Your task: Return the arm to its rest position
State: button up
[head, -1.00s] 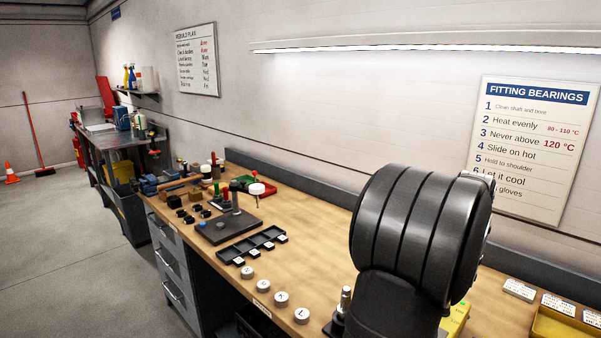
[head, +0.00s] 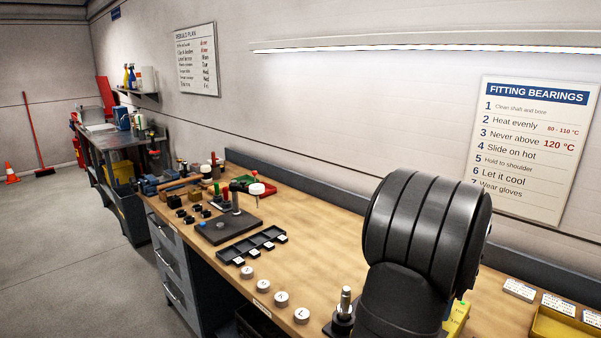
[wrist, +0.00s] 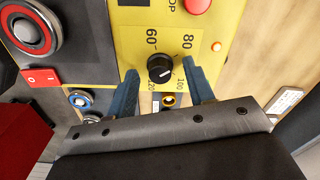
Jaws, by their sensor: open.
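My gripper (wrist: 160,69) shows in the wrist view as two blue fingers spread apart, with nothing held between them. Beyond the fingertips is a yellow control panel (wrist: 138,42) with a black dial knob (wrist: 160,68), which appears between the fingers. I cannot tell the distance from fingers to knob. In the head view my dark, ribbed arm fills the lower right, and the gripper is hidden.
A red button (wrist: 197,6) and red-white rocker switch (wrist: 41,77) are near the panel. The wooden bench (head: 310,235) holds a black compartment tray (head: 252,245), several round white-topped pieces and a dark plate (head: 228,226). A yellow tray (head: 562,325) sits at the right.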

jog(key=n, duration=0.4)
jog(key=shift+n, duration=2.2)
jog(key=shift+o, duration=0.4)
